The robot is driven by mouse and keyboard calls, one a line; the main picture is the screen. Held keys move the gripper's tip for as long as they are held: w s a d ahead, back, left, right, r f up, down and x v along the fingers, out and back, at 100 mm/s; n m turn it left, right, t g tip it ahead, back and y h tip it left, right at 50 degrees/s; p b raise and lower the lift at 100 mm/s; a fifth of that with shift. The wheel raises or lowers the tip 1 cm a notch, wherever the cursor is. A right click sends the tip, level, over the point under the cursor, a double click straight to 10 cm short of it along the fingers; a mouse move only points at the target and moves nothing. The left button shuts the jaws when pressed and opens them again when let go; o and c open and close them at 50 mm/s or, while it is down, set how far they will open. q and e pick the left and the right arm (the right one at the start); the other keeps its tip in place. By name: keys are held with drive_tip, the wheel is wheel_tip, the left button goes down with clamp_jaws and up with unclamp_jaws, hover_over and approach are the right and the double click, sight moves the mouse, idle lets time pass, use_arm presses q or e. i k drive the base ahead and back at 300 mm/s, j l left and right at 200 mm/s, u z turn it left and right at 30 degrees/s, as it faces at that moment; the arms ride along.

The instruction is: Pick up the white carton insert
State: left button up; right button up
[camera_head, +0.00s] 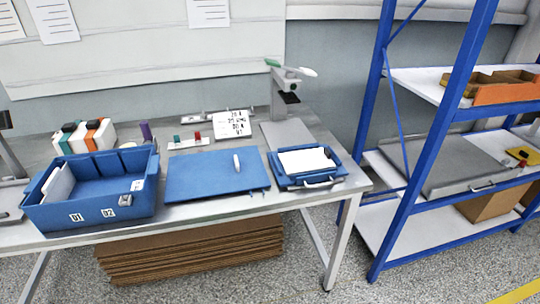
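Two white pieces could be the white carton insert, and I cannot tell which. One is a flat white panel (58,184) leaning upright inside the left end of the blue bin (92,213) at the table's left. The other is a flat white piece (305,160) lying in the small blue tray (331,180) at the table's right. Neither gripper is in view, and nothing is seen holding either piece.
A blue mat (205,180) lies between bin and tray with a small white item on it. Behind are a white sign (232,124) and a grey test stand (280,100). A blue-framed shelf (432,140) stands right. Stacked brown cardboard (190,255) is under the table.

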sight(305, 161)
drive_tip(key=i+l+u, duration=0.25)
drive_tip(key=l, duration=0.15)
drive_tip(key=l+u, duration=0.2)
drive_tip(key=l, duration=0.15)
drive_tip(key=i+l+u, duration=0.25)
drive_tip(key=l, duration=0.2)
drive_tip(key=l+u, duration=0.2)
drive_tip(key=l, duration=0.25)
